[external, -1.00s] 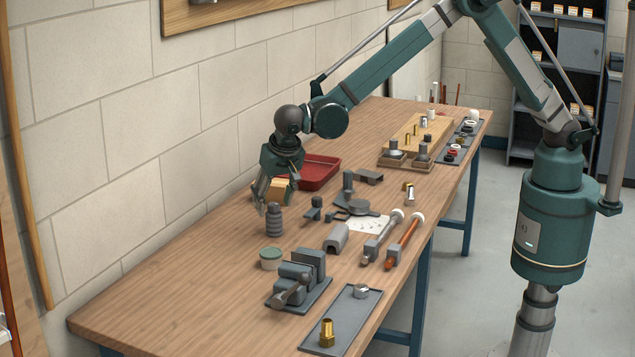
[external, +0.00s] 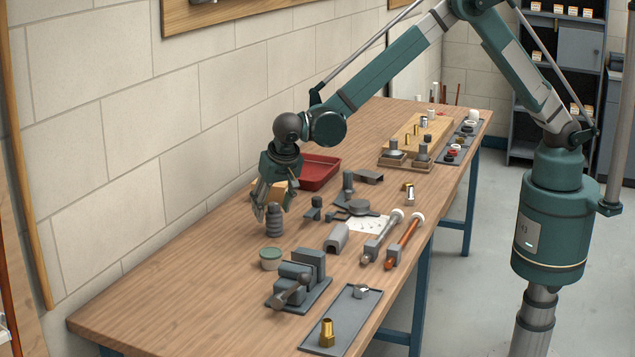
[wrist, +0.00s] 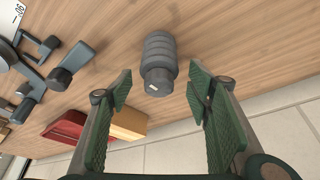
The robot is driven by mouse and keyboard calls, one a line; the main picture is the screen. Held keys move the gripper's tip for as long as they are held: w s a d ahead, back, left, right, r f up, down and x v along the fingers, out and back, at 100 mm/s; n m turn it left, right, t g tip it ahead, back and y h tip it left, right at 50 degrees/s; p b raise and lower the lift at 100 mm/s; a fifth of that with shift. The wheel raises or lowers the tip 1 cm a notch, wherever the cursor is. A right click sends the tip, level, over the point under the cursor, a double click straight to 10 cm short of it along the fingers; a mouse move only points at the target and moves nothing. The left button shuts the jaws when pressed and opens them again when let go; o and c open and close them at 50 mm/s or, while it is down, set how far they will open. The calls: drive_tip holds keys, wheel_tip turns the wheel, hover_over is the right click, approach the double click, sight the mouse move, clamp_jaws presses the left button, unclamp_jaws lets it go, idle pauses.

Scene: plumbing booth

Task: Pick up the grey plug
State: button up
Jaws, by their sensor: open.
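The grey plug (external: 274,222) is a dark, ribbed, stepped cylinder standing upright on the wooden bench. In the wrist view the plug (wrist: 160,55) is at top centre, its narrower end facing the camera. My gripper (external: 274,206) is open and empty, fingers pointing down near the plug's top. In the wrist view my gripper (wrist: 160,92) has its fingers spread left and right of the plug's line, with the plug just beyond the fingertips. I see no contact.
A tan block (external: 266,190) and a red tray (external: 320,172) lie behind my gripper. A green-lidded tub (external: 270,258) and a grey vise (external: 300,280) stand in front. Grey tools (external: 358,207) lie to the right. Bare bench lies left of the plug.

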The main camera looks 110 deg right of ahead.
sight(271, 219)
drive_tip(key=shift+x, duration=2.6)
drive_tip(key=shift+s+a, duration=0.1)
drive_tip(key=shift+a, duration=0.05)
drive_tip(key=shift+c, duration=0.5)
drive_tip(key=c, duration=1.2)
